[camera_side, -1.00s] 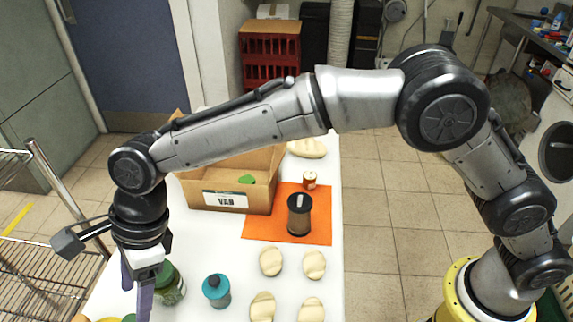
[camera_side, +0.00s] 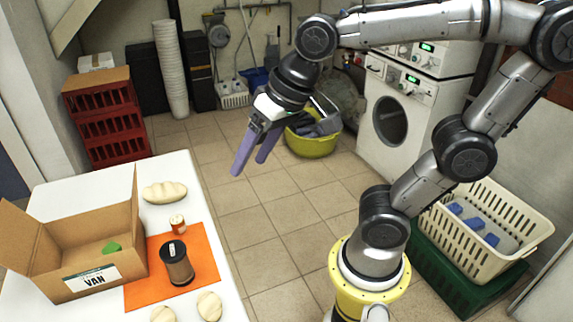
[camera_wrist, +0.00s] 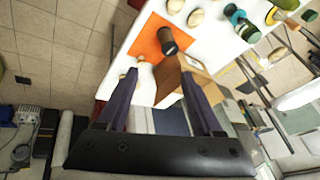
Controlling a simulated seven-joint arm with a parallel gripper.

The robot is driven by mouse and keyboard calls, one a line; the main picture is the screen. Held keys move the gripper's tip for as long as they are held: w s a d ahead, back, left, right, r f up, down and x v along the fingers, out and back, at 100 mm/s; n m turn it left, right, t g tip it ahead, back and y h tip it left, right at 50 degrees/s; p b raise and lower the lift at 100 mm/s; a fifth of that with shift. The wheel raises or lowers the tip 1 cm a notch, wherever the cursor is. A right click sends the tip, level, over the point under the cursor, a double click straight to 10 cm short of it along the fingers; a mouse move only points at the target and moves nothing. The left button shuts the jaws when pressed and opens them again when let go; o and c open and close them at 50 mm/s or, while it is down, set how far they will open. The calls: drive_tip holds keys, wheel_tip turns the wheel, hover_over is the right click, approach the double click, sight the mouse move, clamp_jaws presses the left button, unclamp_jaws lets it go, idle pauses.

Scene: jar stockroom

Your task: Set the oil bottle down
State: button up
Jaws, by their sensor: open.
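My gripper (camera_side: 252,158) is open and empty, held up in the air over the floor to the right of the white table. Its two purple fingers also show apart in the wrist view (camera_wrist: 159,73), with nothing between them. I cannot tell for sure which thing is the oil bottle. In the wrist view a teal-topped container (camera_wrist: 233,13) and a green one (camera_wrist: 249,32) stand on the table, far from my fingers. A brown jar with a dark lid (camera_side: 177,266) stands on the orange mat (camera_side: 203,252).
An open cardboard box (camera_side: 107,242) labelled "VAN" holds something green. A bread loaf (camera_side: 164,192) and rolls (camera_side: 209,306) lie on the white table (camera_side: 55,190). A yellow tub (camera_side: 312,143) stands on the floor behind my gripper.

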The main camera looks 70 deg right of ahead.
drive_tip(key=s+d+f+n+h, duration=0.1)
drive_tip(key=s+d+f+n, duration=0.2)
drive_tip(key=s, duration=0.3)
drive_tip(key=shift+s+d+f+t, duration=0.3)
drive_tip(key=shift+s+d, duration=0.05)
drive_tip(key=shift+d, duration=0.4)
